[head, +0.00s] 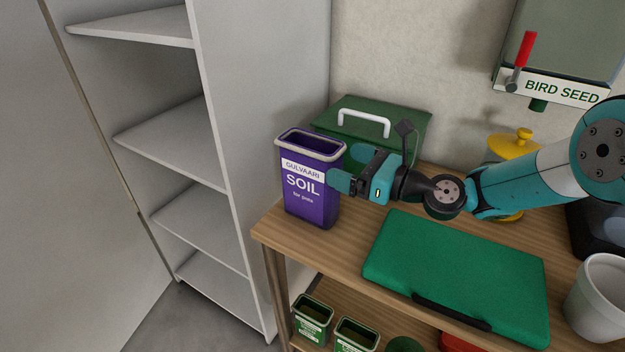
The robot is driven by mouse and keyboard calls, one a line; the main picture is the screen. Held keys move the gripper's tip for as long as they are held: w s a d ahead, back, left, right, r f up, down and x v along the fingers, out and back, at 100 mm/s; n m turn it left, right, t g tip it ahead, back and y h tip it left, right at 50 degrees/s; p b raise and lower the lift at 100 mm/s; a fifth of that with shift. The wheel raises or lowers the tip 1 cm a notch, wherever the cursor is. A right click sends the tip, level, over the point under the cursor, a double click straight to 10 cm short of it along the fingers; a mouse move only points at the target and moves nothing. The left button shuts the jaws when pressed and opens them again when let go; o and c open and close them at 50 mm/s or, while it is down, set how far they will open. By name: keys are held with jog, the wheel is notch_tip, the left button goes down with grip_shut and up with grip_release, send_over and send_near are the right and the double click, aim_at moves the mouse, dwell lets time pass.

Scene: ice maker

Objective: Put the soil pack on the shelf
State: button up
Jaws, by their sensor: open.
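The soil pack (309,209) is a purple container with a pale rim and a "SOIL" label. It stands upright on the left end of the wooden table (368,272). My gripper (335,183) is open, at the right side of the pack, with its fingers pointing left towards it. A fingertip overlaps the pack's right edge in the picture; I cannot tell whether it touches. The far finger is partly hidden. A white shelf unit (221,150) with several empty boards, one of them a middle shelf (175,140), stands to the left of the table.
A green box with a white handle (410,128) stands behind the pack. A green case (455,270) lies at the table's front, with a white pot (600,300) to its right. A yellow-lidded container (513,145) stands behind my arm. Small green pots (311,318) sit below.

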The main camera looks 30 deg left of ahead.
jog(key=p, duration=0.2)
send_over(311, 181)
jog(key=w+d, duration=0.1)
jog(key=w, duration=0.2)
jog(key=shift+d+f, duration=0.15)
jog(key=shift+d, duration=0.05)
jog(key=shift+c, duration=0.3)
jog(key=c, duration=1.6)
jog(key=shift+r, duration=0.2)
